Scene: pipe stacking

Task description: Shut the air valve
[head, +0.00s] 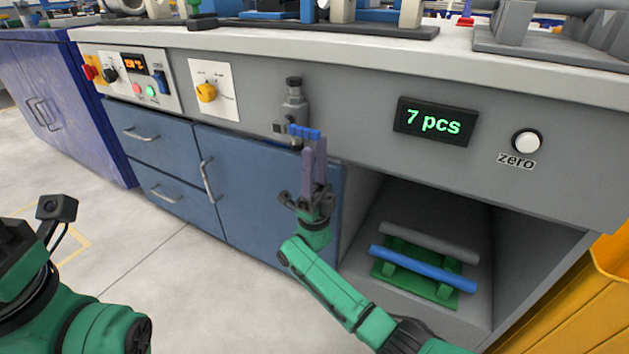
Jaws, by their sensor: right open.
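The air valve (293,103) is a grey fitting with a dark knob-like top, mounted on the front panel of the bench. Its short blue lever (306,132) points to the right, roughly level. My right gripper (314,150) is open, its two purplish fingers pointing up at the lever. The fingertips are right at the lever's lower edge; I cannot tell whether they touch it. Part of the valve's lower end is hidden near the fingers. My left arm shows at the lower left, but its gripper is out of view.
A yellow knob (207,92) and a control box (137,79) sit left of the valve. A "7 pcs" display (436,121) and white zero button (526,142) are to the right. Below, an open bay holds a blue pipe (421,268) and a grey pipe (428,243) on a green rack.

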